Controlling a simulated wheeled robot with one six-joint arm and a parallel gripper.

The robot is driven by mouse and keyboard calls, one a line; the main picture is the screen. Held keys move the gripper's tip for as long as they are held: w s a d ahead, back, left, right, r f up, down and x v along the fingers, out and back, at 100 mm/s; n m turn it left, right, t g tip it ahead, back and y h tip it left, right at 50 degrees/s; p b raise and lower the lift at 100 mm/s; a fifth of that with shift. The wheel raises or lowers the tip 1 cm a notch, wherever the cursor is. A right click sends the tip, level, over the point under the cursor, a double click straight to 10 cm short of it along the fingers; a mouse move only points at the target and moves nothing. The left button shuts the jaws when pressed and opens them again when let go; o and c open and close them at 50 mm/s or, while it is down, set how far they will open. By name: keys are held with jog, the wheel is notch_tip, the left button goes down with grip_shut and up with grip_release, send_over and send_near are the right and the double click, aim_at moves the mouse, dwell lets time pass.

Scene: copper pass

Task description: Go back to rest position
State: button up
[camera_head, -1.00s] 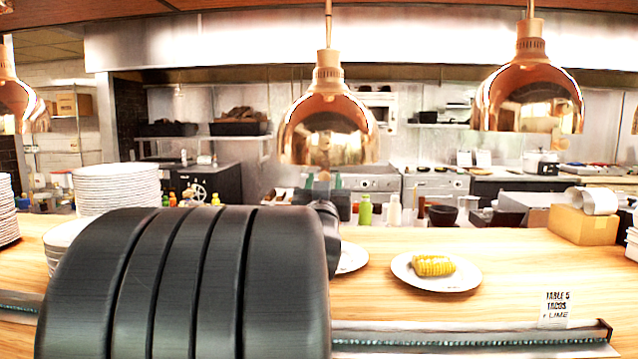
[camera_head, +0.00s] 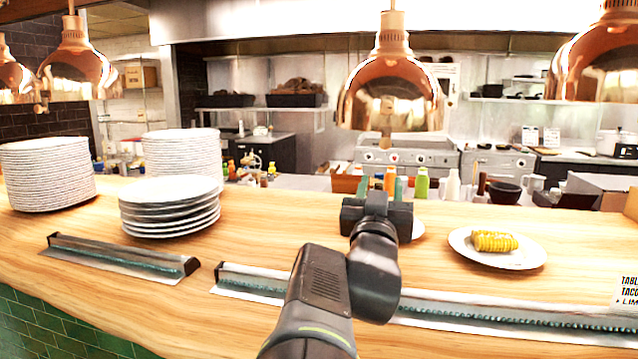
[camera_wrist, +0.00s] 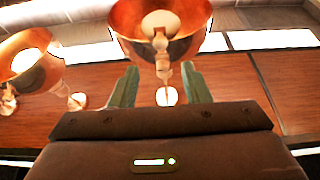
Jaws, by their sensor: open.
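My gripper (camera_head: 381,186) is at the middle of the head view, above the wooden counter and pointing away toward the kitchen. In the wrist view its two green fingers (camera_wrist: 157,88) stand apart with nothing between them. A copper heat lamp (camera_wrist: 190,45) hangs beyond the fingertips in the wrist view. The same kind of lamp (camera_head: 391,95) hangs above my gripper in the head view. A white plate partly hidden by my gripper shows only its right edge (camera_head: 418,229).
A plate (camera_head: 462,246) with corn (camera_head: 494,241) sits right of my gripper. Plate stacks (camera_head: 45,175) stand at the left. Ticket rails (camera_head: 500,310) run along the front edge. More copper lamps (camera_head: 75,72) hang overhead. A clear stretch of counter (camera_head: 255,225) lies left of my gripper.

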aim_at(385, 147)
jog(key=shift+w, duration=0.1)
jog(key=p+x, duration=0.1)
jog(key=x, duration=1.2)
jog(key=shift+w+d+r, duration=0.1)
jog(key=shift+w+r, duration=0.15)
jog(key=shift+r+p, duration=0.1)
jog(key=shift+p, duration=0.25)
